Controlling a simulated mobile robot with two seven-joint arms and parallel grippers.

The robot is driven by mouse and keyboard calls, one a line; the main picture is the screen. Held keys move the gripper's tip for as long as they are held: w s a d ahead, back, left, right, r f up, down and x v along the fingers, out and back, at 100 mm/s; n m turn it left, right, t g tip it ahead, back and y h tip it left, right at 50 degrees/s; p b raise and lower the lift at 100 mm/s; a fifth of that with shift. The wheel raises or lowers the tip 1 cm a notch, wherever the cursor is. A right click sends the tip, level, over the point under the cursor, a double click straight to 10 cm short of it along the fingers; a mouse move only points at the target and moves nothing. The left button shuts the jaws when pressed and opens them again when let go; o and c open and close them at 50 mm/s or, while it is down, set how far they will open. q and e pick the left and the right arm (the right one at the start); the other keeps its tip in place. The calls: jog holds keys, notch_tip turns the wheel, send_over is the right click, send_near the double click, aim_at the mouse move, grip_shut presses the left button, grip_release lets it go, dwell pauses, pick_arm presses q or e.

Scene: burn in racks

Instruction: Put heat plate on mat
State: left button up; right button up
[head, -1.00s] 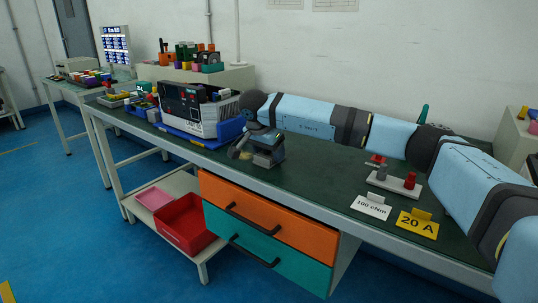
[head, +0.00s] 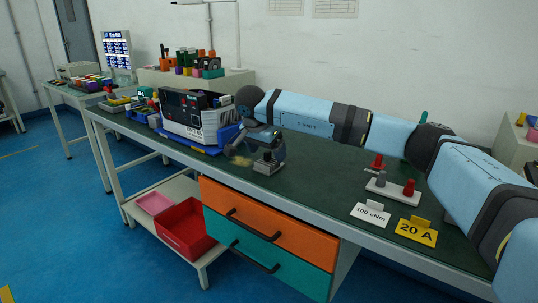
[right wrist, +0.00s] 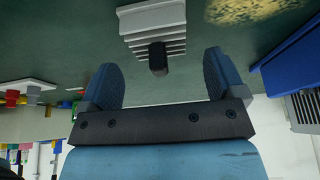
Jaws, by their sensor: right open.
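A grey finned metal block with a black knob, which looks like the heat plate (head: 267,167), stands on the green bench top. In the right wrist view the heat plate (right wrist: 152,19) has its knob pointing toward my gripper. A yellowish speckled patch, perhaps the mat (head: 241,160), lies flat beside it, apart from it; it also shows in the right wrist view (right wrist: 250,10). My right gripper (head: 266,147) is open above the heat plate, and in the wrist view its fingers (right wrist: 160,68) are spread either side of the knob's line. My left gripper is not in view.
A grey-white instrument in a blue tray (head: 198,146) stands left of the gripper. To the right are a grey fixture with red and grey posts (head: 393,187), a white label (head: 371,214) and a yellow label (head: 416,231). The bench top between is clear.

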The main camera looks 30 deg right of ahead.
pick_arm(q)
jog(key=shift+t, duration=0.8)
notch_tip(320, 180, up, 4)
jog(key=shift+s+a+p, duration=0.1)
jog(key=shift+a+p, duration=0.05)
jog(key=shift+p, duration=0.95)
pick_arm(e)
jog(key=v, duration=0.9)
jog(key=shift+s+f, duration=0.1)
jog(key=shift+f, duration=0.05)
